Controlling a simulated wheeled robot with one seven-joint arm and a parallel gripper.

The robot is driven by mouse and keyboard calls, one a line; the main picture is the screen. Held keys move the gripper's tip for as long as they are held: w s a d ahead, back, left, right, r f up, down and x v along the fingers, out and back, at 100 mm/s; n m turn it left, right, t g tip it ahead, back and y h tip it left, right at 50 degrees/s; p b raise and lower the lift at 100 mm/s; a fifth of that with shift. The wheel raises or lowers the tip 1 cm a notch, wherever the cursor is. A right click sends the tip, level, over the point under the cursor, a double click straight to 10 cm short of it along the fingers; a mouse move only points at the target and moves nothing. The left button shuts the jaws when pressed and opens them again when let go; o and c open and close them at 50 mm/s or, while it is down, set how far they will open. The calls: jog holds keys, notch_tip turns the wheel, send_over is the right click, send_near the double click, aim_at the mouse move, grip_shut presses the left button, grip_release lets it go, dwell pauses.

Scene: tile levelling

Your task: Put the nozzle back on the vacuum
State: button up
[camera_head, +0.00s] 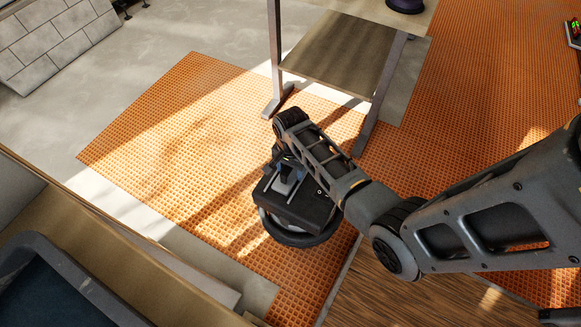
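My gripper (287,187) is seen from above, near the middle of the view over the orange mat. Its fingertips are hidden under its dark body, so I cannot tell whether it is open or shut or holds anything. A dark round rim with a lighter edge (300,238) shows just below the gripper; I cannot tell whether it is part of my arm or a separate thing. I cannot make out the nozzle or the vacuum for certain. A dark purple round object (405,5) sits on the table at the top, cut by the frame edge.
A wooden table with a lower shelf (345,52) and metal legs stands beyond the gripper. Orange textured matting (180,135) covers much of the floor. Grey tiles (50,45) lean at top left. A bench with a dark tray (45,265) is at lower left. Wood flooring (390,300) lies below.

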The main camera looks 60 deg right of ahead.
jog(key=shift+o, duration=1.4)
jog(key=shift+w, duration=0.1)
notch_tip(320, 180, up, 12)
jog(key=p, duration=0.3)
jog(key=shift+r, duration=0.15)
jog(key=s+a+r+n+t+h, duration=0.25)
jog(key=s+a+n+t, duration=0.55)
jog(key=s+a, duration=0.45)
jog(key=s+a+r+n+t, duration=0.2)
jog(key=s+r+n, duration=0.1)
jog(key=r, duration=0.5)
jog(key=s+a+r+n+t+y, duration=0.1)
jog(key=s+a+r+n+t, duration=0.1)
jog(key=r, duration=0.6)
jog(key=s+a+r+n+t+y, duration=0.1)
jog(key=s+a+r+n+t, duration=0.1)
jog(key=s+r, duration=0.4)
notch_tip(320, 180, up, 3)
jog(key=n+t, duration=0.1)
jog(key=n, duration=0.1)
jog(key=shift+a+f+n, duration=0.15)
jog(key=shift+a+n, duration=0.05)
jog(key=shift+n, duration=0.1)
jog(key=shift+s+y, duration=0.1)
jog(key=shift+y, duration=0.15)
